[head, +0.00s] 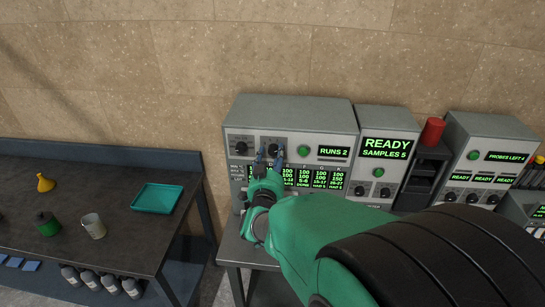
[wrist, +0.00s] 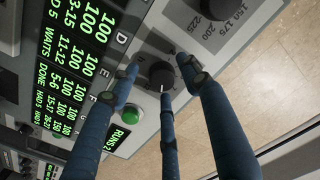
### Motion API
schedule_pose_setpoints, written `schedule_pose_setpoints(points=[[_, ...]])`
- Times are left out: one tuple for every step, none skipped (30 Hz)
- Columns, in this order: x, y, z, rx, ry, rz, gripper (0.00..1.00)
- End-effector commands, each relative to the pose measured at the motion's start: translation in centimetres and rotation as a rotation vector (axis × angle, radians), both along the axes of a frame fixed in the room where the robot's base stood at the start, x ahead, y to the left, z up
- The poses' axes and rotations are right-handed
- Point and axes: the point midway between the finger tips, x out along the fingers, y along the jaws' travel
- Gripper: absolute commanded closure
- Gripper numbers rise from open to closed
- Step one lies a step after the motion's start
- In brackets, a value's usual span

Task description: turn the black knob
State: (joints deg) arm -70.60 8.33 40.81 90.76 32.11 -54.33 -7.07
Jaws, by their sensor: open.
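In the wrist view a black knob (wrist: 160,74) with a pale pointer mark sits on the light grey panel. My gripper (wrist: 158,68) is open, its blue fingers spread around the knob: one on the left, one on the right and one below it. I cannot tell whether any finger touches it. In the head view my gripper (head: 267,155) is at the front of the left machine (head: 290,110), over the right one of its two black knobs, which is mostly hidden. The left black knob (head: 240,148) shows clear of the fingers.
A green button (head: 303,150) sits just right of my gripper, close to the left finger in the wrist view (wrist: 132,112). More machines with knobs (head: 380,150) stand to the right. A dark table (head: 120,245) with containers stands left.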

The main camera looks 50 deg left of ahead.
Motion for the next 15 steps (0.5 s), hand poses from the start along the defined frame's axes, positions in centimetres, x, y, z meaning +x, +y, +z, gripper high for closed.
schedule_pose_setpoints(points=[[0.0, 0.0, 0.0, 0.000, 0.000, 0.000, 0.53], [0.0, 0.0, 0.1, 0.001, -0.001, 0.000, 0.53], [-0.1, 0.0, 0.1, 0.001, -0.001, 0.000, 0.53], [-0.1, -0.1, 0.1, 0.001, -0.001, 0.000, 0.53], [-0.2, -0.1, 0.1, 0.001, -0.001, 0.000, 0.53], [-0.3, -0.2, 0.1, 0.001, -0.001, 0.001, 0.53], [-0.4, -0.3, 0.1, 0.001, -0.001, 0.001, 0.53], [-0.5, -0.4, 0.1, 0.001, -0.001, 0.001, 0.53], [-0.7, -0.6, 0.1, 0.001, -0.001, 0.001, 0.53], [-0.8, -0.8, 0.1, 0.001, -0.001, 0.001, 0.53], [-1.0, -0.9, 0.1, 0.001, -0.001, 0.001, 0.53], [-1.3, -1.2, 0.1, 0.001, -0.001, 0.001, 0.53], [-1.5, -1.5, 0.2, 0.001, -0.001, 0.001, 0.53], [-1.7, -1.7, 0.2, 0.002, 0.000, 0.001, 0.53], [-2.1, -2.1, 0.2, 0.002, -0.001, 0.001, 0.53]])
